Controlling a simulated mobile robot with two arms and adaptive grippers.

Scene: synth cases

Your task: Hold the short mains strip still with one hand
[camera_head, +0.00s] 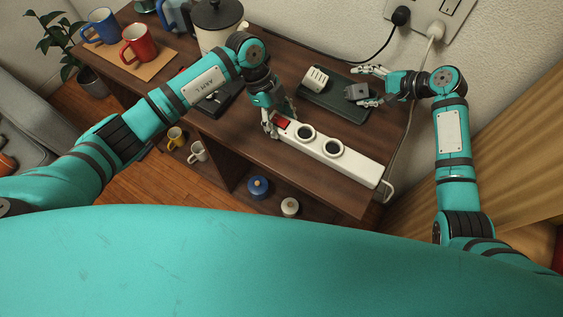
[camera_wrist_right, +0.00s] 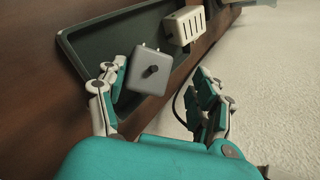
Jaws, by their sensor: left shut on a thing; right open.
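The short white mains strip (camera_head: 318,147) lies near the front right edge of the table in the head view, with two round dark sockets and a red switch (camera_head: 282,122) at its left end. My left gripper (camera_head: 271,125) is shut on the strip's left end beside the switch. My right gripper (camera_head: 367,87) is open over the dark tray, with its fingers to either side of a grey plug-in block (camera_head: 357,92). In the right wrist view the grey block (camera_wrist_right: 152,72) shows pins and a dark knob between the open fingers.
The dark tray (camera_head: 325,104) also holds a white slotted adapter (camera_head: 315,79). The strip's cable runs from its right end up to a white plug (camera_head: 436,30) in the wall socket. Mugs and a large lidded pot (camera_head: 214,30) stand at the back left.

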